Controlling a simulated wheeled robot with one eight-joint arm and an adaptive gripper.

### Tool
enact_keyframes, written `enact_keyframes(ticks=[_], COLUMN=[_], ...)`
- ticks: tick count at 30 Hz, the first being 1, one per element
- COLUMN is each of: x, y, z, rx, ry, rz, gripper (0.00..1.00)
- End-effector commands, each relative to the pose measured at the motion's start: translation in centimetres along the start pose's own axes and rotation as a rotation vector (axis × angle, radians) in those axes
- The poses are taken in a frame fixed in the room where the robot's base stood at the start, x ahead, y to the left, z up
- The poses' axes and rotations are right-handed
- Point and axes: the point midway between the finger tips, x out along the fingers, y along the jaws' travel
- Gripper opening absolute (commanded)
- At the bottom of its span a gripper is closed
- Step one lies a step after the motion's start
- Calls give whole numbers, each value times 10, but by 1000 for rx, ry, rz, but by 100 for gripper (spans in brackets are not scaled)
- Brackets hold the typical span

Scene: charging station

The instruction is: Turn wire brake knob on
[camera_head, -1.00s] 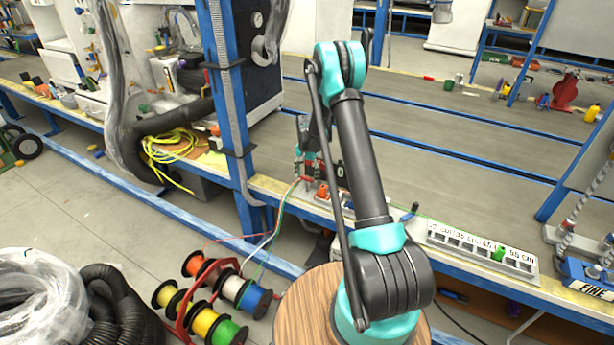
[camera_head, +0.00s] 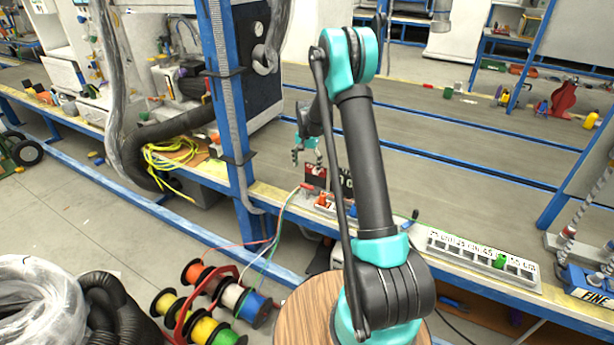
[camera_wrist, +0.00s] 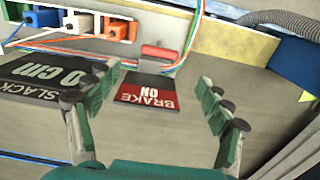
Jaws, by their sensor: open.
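The brake knob (camera_wrist: 160,53) is a red bar handle on a grey metal base, at the upper middle of the wrist view. My gripper (camera_wrist: 160,82) is open and empty. Its green and grey fingers lie to either side of the sign in the wrist view, and the knob appears just beyond the fingertips, not touched. In the head view my gripper (camera_head: 307,150) hangs above the sign, partly hidden by my arm.
A black "SLACK 0 cm" display (camera_wrist: 58,75) lies beside the sign. Orange, blue and white connectors (camera_wrist: 85,25) and coloured wires run close by. A blue post (camera_head: 228,120) stands left of my gripper.

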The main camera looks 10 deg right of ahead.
Motion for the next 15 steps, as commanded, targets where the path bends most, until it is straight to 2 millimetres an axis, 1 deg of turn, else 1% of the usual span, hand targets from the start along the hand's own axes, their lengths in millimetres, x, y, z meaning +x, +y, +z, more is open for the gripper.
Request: enact_keyframes(ticks=[1, 3, 6, 9, 15], x=[-8, -16, -23, -26, -26], y=[0, 0, 0, 0, 0], z=[0, 0, 0, 0, 0], rx=[0, 0, 0, 0, 0], ry=[0, 0, 0, 0, 0], rz=[0, 0, 0, 0, 0], gripper=[79, 79, 79, 79, 79])
